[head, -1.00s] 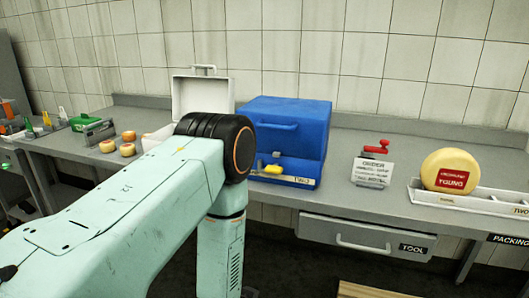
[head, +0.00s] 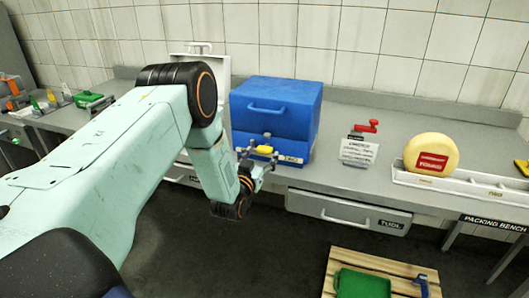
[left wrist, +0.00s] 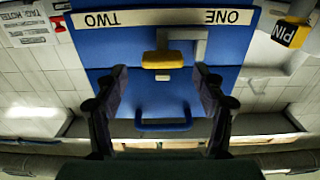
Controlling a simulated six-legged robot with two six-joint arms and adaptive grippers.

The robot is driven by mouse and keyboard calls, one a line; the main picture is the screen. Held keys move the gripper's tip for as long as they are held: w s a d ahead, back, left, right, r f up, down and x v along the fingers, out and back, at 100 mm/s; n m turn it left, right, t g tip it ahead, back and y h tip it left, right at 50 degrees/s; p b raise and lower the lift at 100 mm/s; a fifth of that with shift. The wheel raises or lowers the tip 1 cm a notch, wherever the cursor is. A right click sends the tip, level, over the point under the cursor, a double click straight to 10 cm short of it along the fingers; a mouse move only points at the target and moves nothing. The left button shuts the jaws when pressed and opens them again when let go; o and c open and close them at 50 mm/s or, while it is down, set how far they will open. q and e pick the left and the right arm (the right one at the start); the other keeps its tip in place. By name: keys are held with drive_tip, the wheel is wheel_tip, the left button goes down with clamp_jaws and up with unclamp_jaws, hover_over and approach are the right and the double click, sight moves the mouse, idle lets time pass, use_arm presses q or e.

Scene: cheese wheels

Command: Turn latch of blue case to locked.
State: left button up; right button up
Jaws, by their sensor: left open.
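The blue case (head: 300,105) stands shut on the bench, its handle on the front. Its yellow latch (head: 265,149) is low on the front, above a pale label strip. My open, empty left gripper (head: 257,164) is in front of the latch, fingers pointing toward the case. In the left wrist view, which is upside down, the yellow latch (left wrist: 163,60) lies between and just beyond the fingertips of the left gripper (left wrist: 160,76). I see no contact. A grey bracket is beside the latch, and the strip (left wrist: 165,17) reads ONE and TWO. My right gripper is not in view.
An open white case (head: 222,62) stands behind my arm. A red-handled tool with a paper card (head: 359,151) and a cheese wheel in a white tray (head: 400,178) are to the right. A pallet with a green crate (head: 362,284) is on the floor.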

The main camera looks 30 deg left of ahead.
sight(261, 150)
use_arm(q)
drive_tip(key=shift+w+a+f, duration=0.1)
drive_tip(key=shift+w+a, duration=0.2)
drive_tip(key=shift+w, duration=0.3)
drive_tip(key=shift+w+a+f, duration=0.1)
drive_tip(key=shift+w+a, duration=0.2)
drive_tip(key=shift+w, duration=0.25)
drive_tip(key=shift+d+r, duration=0.15)
drive_tip(key=shift+d, duration=0.1)
drive_tip(key=shift+a, duration=0.25)
drive_tip(key=c, duration=0.4)
drive_tip(key=shift+w+d, duration=0.1)
drive_tip(key=shift+d, duration=0.1)
drive_tip(key=c, duration=0.5)
drive_tip(key=shift+a, duration=0.1)
drive_tip(key=shift+c, duration=1.3)
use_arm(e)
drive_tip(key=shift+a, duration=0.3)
